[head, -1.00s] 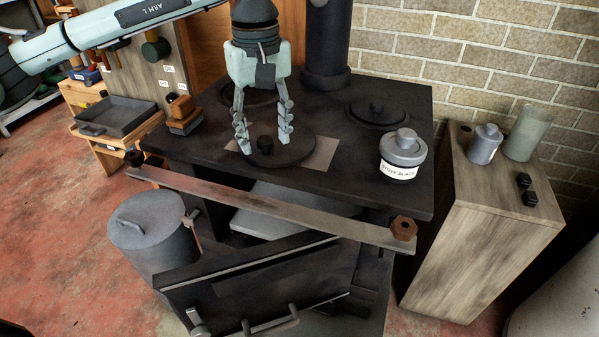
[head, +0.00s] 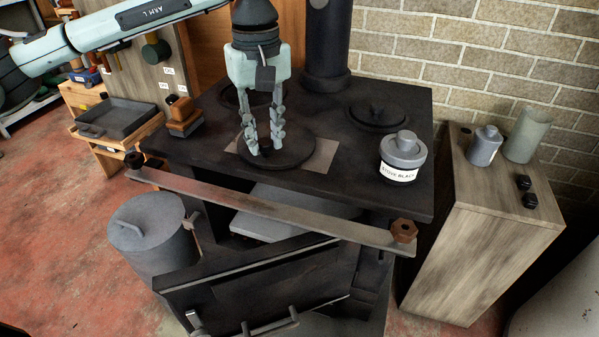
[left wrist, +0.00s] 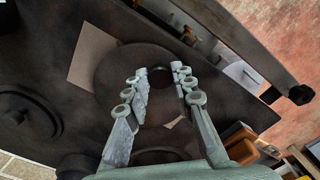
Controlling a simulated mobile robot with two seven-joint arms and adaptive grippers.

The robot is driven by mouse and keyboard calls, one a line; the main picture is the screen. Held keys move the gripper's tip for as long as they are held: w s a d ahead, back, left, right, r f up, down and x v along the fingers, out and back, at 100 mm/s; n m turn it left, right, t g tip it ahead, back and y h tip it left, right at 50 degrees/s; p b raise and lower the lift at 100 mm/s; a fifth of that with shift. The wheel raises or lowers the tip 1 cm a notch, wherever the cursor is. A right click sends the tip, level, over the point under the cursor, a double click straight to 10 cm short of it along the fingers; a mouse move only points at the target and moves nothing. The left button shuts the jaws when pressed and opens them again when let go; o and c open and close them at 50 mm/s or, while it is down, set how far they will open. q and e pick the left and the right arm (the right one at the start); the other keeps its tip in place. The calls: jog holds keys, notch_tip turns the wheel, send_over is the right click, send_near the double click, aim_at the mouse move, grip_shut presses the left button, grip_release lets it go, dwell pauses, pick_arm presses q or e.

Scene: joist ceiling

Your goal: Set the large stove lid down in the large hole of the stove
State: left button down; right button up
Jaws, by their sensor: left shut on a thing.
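The large stove lid (head: 294,153) is a dark round disc with a small knob, over a tan sheet (head: 322,156) on the black stove top (head: 345,145). My left gripper (head: 264,145) comes down from above and is shut on the lid's knob. In the left wrist view the left gripper (left wrist: 160,71) has its fingertips on either side of the knob, with the lid (left wrist: 115,78) around it. I cannot tell whether the lid touches the sheet. A dark round hole (head: 232,98) lies behind, partly hidden by the gripper. My right gripper does not show.
A smaller lid with a knob (head: 378,112) sits at the stove's back right. A grey stove-black tin (head: 402,155) stands near the right edge. The stovepipe (head: 327,45) rises at the back. A wood-handled brush (head: 184,115) is at the left edge. A rail (head: 260,205) crosses the front.

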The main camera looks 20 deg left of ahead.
pick_arm(q)
jog(key=shift+w+r, duration=0.1)
jog(key=shift+r, duration=0.05)
jog(key=shift+r+p, duration=0.95)
jog(key=shift+r, duration=2)
